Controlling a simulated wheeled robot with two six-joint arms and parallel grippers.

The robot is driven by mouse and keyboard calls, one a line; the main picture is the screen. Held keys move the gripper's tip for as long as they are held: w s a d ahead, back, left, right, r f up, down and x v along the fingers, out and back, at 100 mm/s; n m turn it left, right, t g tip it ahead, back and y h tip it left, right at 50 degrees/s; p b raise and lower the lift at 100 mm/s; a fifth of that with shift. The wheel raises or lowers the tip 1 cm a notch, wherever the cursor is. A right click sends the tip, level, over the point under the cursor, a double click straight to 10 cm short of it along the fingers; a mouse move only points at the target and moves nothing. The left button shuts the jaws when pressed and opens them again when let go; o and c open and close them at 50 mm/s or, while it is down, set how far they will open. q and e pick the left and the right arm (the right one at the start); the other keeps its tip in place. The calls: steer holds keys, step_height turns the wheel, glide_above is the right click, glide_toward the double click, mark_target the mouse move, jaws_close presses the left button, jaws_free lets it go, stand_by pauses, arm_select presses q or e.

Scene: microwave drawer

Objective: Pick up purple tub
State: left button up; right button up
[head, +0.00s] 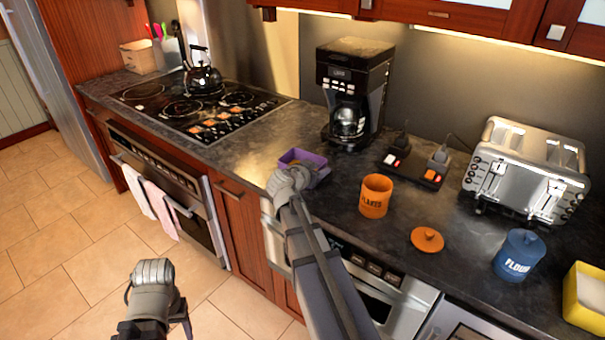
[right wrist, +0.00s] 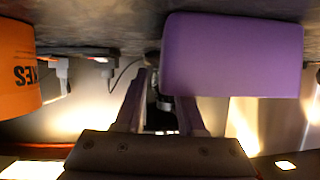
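The purple tub (head: 312,163) sits on the dark counter, in front of the coffee maker. My right gripper (head: 290,180) is at its near left side in the head view and covers part of it. In the right wrist view the tub (right wrist: 232,55) fills the upper right. My right gripper's fingers (right wrist: 163,88) are apart there, and the tub hides the tip of one finger. Whether they touch the tub I cannot tell. My left gripper (head: 152,274) hangs over the floor at the lower left, away from the counter; its fingers are not clear.
An orange canister (head: 375,196) stands right of the tub, with an orange lid (head: 427,240) nearby. The coffee maker (head: 355,90) is behind. A power strip (head: 412,168), toaster (head: 527,170), blue flour canister (head: 519,255) and yellow container (head: 585,300) are farther right. The stove (head: 200,107) is left.

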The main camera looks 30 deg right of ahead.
steer(key=x, duration=0.2)
steer(key=shift+w+d+f+b, duration=0.2)
steer(key=shift+d+f+b, duration=0.05)
steer(key=shift+d+b, duration=0.1)
steer(key=shift+a, duration=0.1)
jaws_close()
stand_by(1.0)
